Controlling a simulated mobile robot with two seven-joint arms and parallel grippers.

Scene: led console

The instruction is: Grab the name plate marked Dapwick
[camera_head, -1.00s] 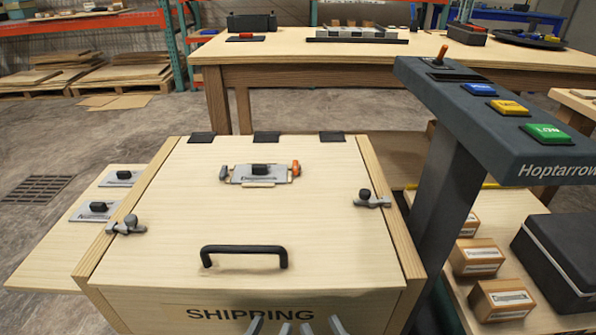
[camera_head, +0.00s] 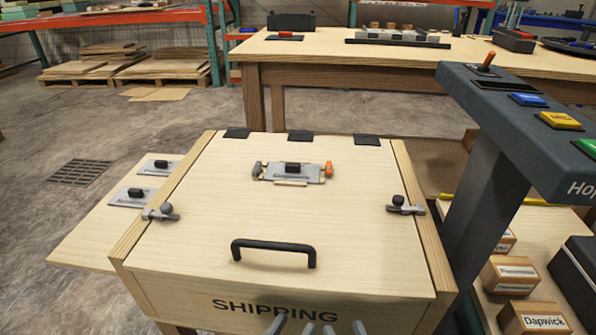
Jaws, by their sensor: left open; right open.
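A silver plate with a black knob (camera_head: 293,168) lies on the lid of the shipping box, between a grey piece at its left end and an orange one at its right. Its lettering is too small to read surely. Two similar plates with black knobs, a far one (camera_head: 159,167) and a near one (camera_head: 132,197), lie on the left side board; their lettering is also unclear. My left gripper (camera_head: 291,326) and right gripper (camera_head: 344,329) show only as grey fingertips at the bottom edge, side by side in front of the box. Both are open and empty, apart from the plates.
The box lid (camera_head: 200,245) is closed, with a black handle (camera_head: 273,249) and grey latches at the left (camera_head: 160,212) and right (camera_head: 406,206). A small carton labelled Dapwick (camera_head: 530,318) sits lower right. A dark console (camera_head: 490,115) with coloured buttons overhangs the right side.

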